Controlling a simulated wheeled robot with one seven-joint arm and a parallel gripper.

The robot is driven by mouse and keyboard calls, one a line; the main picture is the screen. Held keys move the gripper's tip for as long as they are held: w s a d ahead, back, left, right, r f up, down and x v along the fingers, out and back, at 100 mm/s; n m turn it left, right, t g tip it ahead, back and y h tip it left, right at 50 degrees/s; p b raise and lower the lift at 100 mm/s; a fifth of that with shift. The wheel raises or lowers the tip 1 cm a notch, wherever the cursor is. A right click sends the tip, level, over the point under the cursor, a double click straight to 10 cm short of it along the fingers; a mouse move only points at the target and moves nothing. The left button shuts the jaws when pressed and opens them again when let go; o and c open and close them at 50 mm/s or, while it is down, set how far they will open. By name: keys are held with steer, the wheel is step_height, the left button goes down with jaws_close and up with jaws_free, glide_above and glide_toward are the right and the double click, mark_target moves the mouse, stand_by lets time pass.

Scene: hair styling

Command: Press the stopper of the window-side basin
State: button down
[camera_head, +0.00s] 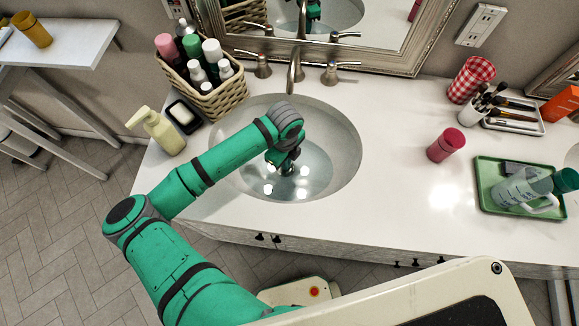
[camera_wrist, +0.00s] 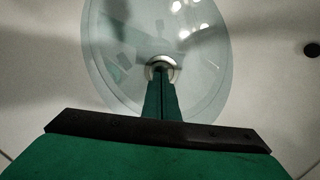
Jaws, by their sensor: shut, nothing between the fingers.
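The white basin (camera_head: 345,130) is set in the counter and holds clear water, with bright reflections on its surface. My gripper (camera_head: 287,171) points down into the basin, with its tips at or in the water. In the wrist view, my closed fingers (camera_wrist: 160,75) reach to the round metal stopper (camera_wrist: 161,61) at the basin's bottom and cover part of it. I cannot tell whether the tips touch the stopper. The stopper is hidden in the head view. The basin wall (camera_wrist: 265,80) surrounds the water in the wrist view.
The faucet (camera_head: 293,72) and its two handles stand behind the basin. A wicker basket (camera_head: 222,98) of bottles, a soap dish (camera_head: 185,115) and a pump bottle (camera_head: 160,131) stand left. A pink bottle (camera_head: 445,145) and green tray (camera_head: 490,190) are right. A dark round hole (camera_wrist: 312,50) marks the basin wall.

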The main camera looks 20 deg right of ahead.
steer(key=shift+f, duration=0.85)
stand_by(0.3)
steer(key=shift+r, duration=2.35)
steer(key=shift+w, duration=0.1)
